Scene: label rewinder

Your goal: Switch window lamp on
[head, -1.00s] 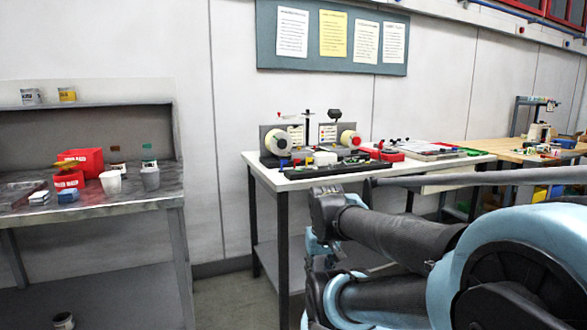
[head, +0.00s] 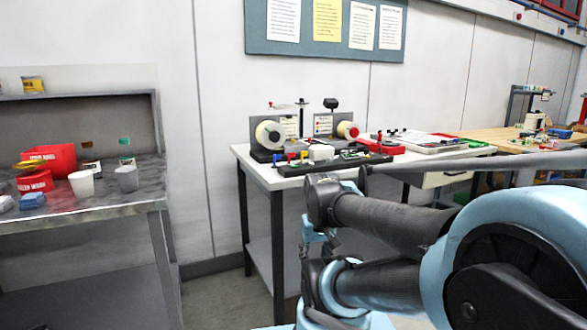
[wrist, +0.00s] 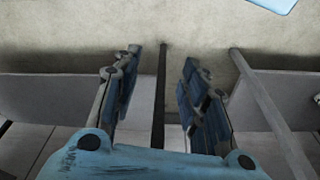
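The label rewinder (head: 318,152) stands on a white-topped table (head: 300,180) in the middle of the head view. It has a pale roll on the left, a red-hubbed roll on the right and small coloured parts along a dark base. A small dark head on a post (head: 331,104) rises above its back; I cannot tell whether this is the window lamp or whether it is lit. My gripper (wrist: 160,95) shows in the wrist view with its two fingers apart and nothing between them.
A grey bench (head: 80,212) on the left carries red bins (head: 50,160) and cups. A wooden table (head: 520,136) with more items stands at the right. Open floor (head: 215,300) lies between the bench and the white table. A notice board (head: 325,30) hangs behind.

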